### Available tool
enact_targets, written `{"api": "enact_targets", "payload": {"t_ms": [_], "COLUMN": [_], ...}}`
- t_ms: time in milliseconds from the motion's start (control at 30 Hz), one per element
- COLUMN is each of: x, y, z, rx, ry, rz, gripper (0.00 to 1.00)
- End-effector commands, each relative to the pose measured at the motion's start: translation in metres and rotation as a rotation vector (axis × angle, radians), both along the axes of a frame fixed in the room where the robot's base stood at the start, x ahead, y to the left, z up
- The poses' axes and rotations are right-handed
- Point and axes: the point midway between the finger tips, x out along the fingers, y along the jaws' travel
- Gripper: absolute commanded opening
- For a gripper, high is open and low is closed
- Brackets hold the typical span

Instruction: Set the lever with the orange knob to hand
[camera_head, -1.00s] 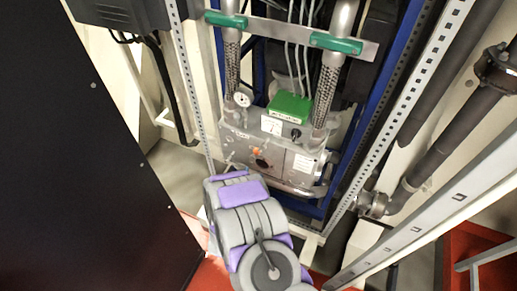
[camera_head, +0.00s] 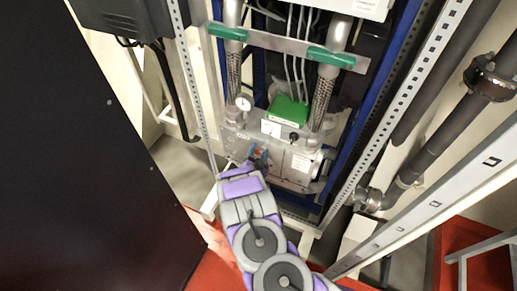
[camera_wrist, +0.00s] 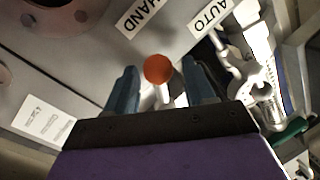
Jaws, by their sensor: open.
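The lever's orange knob (camera_wrist: 158,68) shows in the wrist view, between the two blue fingers of my gripper (camera_wrist: 160,85). A short pale stem shows below the knob. The gripper is open, with a gap on each side of the knob. Beyond it are a HAND label (camera_wrist: 140,15) and an AUTO label (camera_wrist: 211,17) on the grey panel; the knob is nearer the HAND label. In the head view my gripper (camera_head: 257,156) is at the front of the grey metal unit (camera_head: 244,138), and I cannot make out the knob there.
A green box (camera_head: 288,112) and a round gauge (camera_head: 243,103) sit on top of the unit. Pipes with green clamps (camera_head: 331,57) rise behind it. Perforated uprights (camera_head: 395,121) stand on both sides. A dark panel (camera_head: 80,160) fills the left.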

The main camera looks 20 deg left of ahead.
Motion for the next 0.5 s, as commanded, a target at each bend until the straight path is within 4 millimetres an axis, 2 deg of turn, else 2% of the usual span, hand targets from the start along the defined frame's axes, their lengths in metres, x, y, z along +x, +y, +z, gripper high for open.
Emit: {"api": "enact_targets", "payload": {"t_ms": [367, 500], "x": [0.0048, 0.0047], "y": [0.0007, 0.0006], "z": [0.0001, 0.0002], "rx": [-0.001, 0.000], "ry": [-0.001, -0.001], "rz": [0.001, 0.000], "gripper": [0.54, 0.43]}}
